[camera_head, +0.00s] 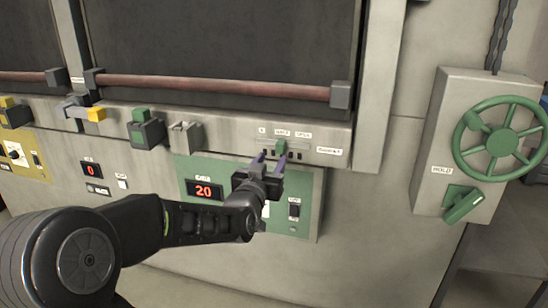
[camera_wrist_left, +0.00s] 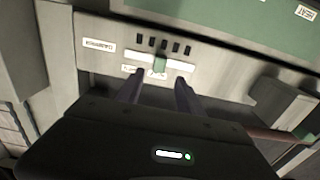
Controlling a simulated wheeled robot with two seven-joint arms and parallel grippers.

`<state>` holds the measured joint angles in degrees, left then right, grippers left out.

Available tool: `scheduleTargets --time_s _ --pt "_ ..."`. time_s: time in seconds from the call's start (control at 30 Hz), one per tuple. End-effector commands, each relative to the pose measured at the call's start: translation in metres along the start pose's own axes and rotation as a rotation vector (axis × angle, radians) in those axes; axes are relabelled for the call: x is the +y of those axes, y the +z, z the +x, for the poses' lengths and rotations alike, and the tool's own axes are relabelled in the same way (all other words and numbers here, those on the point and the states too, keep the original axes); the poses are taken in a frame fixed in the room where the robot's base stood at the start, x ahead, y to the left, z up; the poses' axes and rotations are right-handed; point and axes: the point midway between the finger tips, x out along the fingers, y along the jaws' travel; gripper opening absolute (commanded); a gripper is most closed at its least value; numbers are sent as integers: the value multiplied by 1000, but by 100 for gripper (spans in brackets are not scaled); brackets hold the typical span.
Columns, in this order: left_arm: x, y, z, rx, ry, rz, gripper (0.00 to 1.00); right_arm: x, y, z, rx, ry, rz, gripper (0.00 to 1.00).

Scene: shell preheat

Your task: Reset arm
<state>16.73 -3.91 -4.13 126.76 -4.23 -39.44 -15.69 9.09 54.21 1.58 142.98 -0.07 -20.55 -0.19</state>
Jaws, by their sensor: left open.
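My left gripper (camera_head: 270,158) reaches in from the left to the furnace panel. Its two purple-grey fingers are apart and hold nothing. In the left wrist view the fingertips (camera_wrist_left: 160,77) point at a small green slider knob (camera_wrist_left: 159,65), which lies between and just past them. In the head view this green knob (camera_head: 281,146) sits on a labelled slot strip just above the fingers. I cannot tell whether the fingers touch it. My right gripper is not in view.
Below the strip is a green panel with a display reading 20 (camera_head: 205,190); my arm covers part of it. A second display reads 0 (camera_head: 91,170). At right, a box carries a green handwheel (camera_head: 501,139) and a green lever (camera_head: 463,204). A reddish bar (camera_head: 215,86) crosses the dark door.

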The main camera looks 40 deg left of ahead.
Motion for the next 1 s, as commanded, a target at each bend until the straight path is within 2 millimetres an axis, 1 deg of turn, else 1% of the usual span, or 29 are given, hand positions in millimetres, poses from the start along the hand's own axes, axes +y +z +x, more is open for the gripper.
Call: scheduleTargets --time_s 0.57,0.67,0.77,0.87,0.9,0.97,1.0 --pt "0 0 -1 0 1 -4 44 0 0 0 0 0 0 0" --pt "2 9 -2 -34 7 -42 44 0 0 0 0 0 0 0" --pt "13 36 -6 -107 27 -86 44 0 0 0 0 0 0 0" --pt "34 82 -10 -216 59 -123 44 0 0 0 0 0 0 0" --pt "45 105 -14 -268 75 -138 44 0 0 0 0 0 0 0" --pt "64 144 -22 -358 102 -160 44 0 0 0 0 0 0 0" --pt "77 171 -30 -422 120 -174 44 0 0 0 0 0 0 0"
